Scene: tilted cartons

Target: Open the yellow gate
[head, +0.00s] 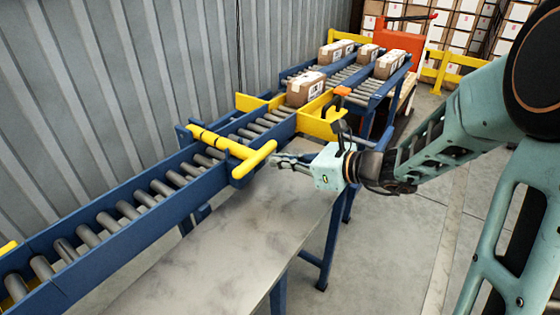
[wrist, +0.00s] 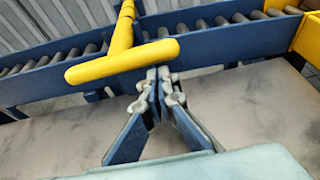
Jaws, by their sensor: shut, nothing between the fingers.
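The yellow gate (head: 222,142) is a round bar lying across the roller conveyor, with a thick crossbar handle (head: 254,159) at its near end. The gate also shows in the wrist view (wrist: 122,35), with its handle (wrist: 120,62) spanning the upper middle. My gripper (head: 274,160) is shut and empty, just right of the handle in the head view. In the wrist view, my gripper's fingertips (wrist: 158,76) meet just below the right part of the handle. I cannot tell whether they touch it.
The blue conveyor (head: 95,233) slopes along the corrugated wall. A carton (head: 305,88) sits upstream between yellow side plates, with several cartons behind it. A grey worktop (head: 225,235) lies below my gripper, clear of objects. An orange machine (head: 400,45) stands at the back.

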